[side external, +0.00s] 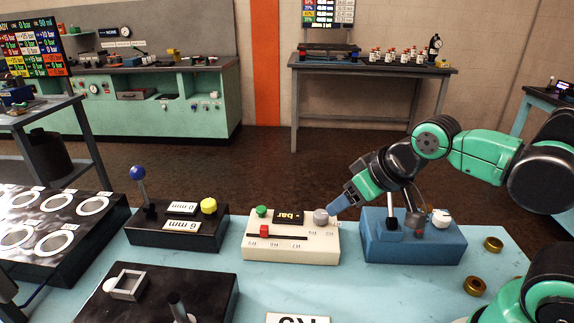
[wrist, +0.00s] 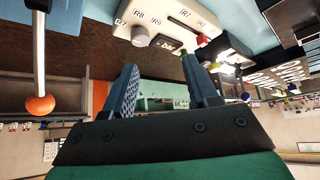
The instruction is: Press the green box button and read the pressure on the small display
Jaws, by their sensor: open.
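The cream box (side external: 290,246) stands on the light blue table in the side view. The green button (side external: 262,211) is on its top left, beside the small dark display (side external: 289,217) reading "bar"; I see no clear pressure figure. A red slider (side external: 264,231) sits below and a grey knob (side external: 320,216) at the right end. My gripper (side external: 336,206) is at that knob, tilted down; contact is unclear. The button is to its left. In the wrist view my gripper (wrist: 160,68) has its fingers apart, with the cream box (wrist: 165,15) and its display (wrist: 168,45) beyond.
A blue box (side external: 414,243) with levers and a white knob stands right of the cream box, under my arm. A black box (side external: 178,235) with a yellow button and blue-topped lever stands left. Brass rings (side external: 475,286) lie at right. Another black box (side external: 150,296) is in front.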

